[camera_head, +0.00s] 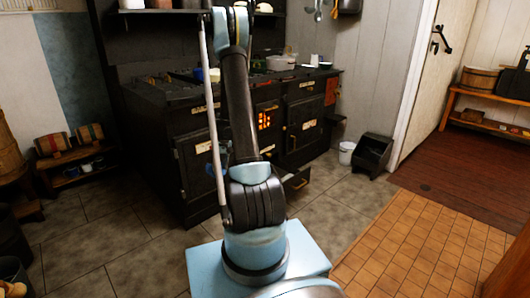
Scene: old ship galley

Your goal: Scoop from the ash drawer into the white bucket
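The black range (190,125) stands against the back wall. A low drawer (297,181) with a light handle sticks out at its foot, partly hidden behind my arm; it looks like the ash drawer, and its inside cannot be made out. The white bucket (346,152) stands upright on the floor to the right of the range. My arm rises in front of the range, and I cannot make out my gripper. A long thin pale rod (212,110) runs beside my arm on the left; I cannot tell whether it is a held tool. No scoop is clearly visible.
A black coal scuttle (372,154) stands right of the bucket. Small kegs (52,144) sit on a low rack at left. A wooden bench (490,105) is at far right. Tiled floor (110,235) is clear at front left, and an orange tiled patch (420,245) lies at right.

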